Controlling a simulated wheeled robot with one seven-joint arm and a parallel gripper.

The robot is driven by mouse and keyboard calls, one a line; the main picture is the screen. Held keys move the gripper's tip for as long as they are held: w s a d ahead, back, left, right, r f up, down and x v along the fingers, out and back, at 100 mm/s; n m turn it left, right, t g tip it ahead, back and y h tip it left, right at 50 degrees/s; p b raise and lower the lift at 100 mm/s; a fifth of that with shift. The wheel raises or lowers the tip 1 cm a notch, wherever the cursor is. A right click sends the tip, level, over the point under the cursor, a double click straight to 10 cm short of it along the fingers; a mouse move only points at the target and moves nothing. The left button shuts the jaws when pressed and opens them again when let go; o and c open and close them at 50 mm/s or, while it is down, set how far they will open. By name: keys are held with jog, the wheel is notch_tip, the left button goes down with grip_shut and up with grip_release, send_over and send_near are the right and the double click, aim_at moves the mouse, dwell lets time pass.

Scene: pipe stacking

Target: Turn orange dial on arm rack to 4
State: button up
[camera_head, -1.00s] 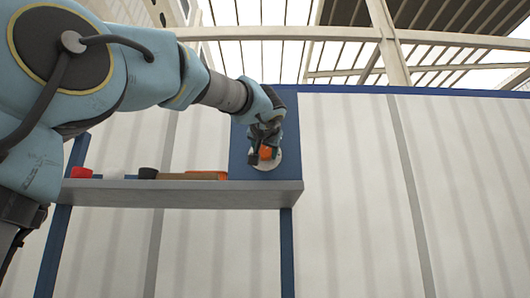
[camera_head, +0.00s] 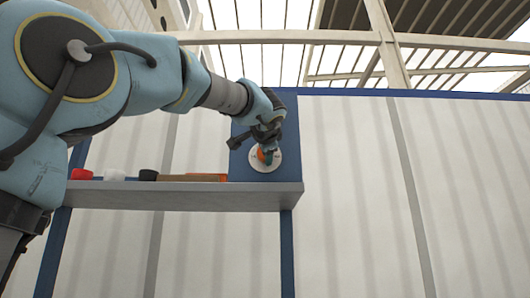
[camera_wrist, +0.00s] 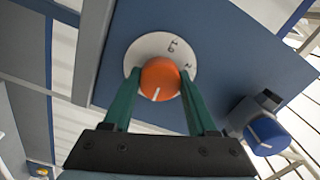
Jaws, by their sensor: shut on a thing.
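The orange dial (camera_head: 266,154) sits on a round white plate (camera_head: 278,164) on the blue panel at the right end of the shelf. In the wrist view, the orange dial (camera_wrist: 160,72) is between the two green fingers of my gripper (camera_wrist: 159,82), which is shut on it. A short white mark on the dial points toward the bottom of that picture. The plate (camera_wrist: 147,47) carries dark figures; one looks like a rotated 6, and others are partly hidden by the fingers. In the head view, my gripper (camera_head: 268,150) covers part of the dial.
A grey shelf (camera_head: 180,196) runs left from below the blue panel (camera_head: 288,125). It holds a red item (camera_head: 82,174), a black item (camera_head: 148,175) and a flat brown-orange item (camera_head: 190,178). The white wall right of the panel is clear.

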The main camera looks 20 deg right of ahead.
jog(key=shift+m, duration=0.6)
jog(key=o, duration=1.4)
jog(key=shift+c, duration=0.2)
jog(key=shift+s, duration=0.15)
jog(key=b+v, duration=0.4)
jog(key=v, duration=0.6)
jog(key=shift+s, duration=0.25)
jog(key=shift+a, duration=0.15)
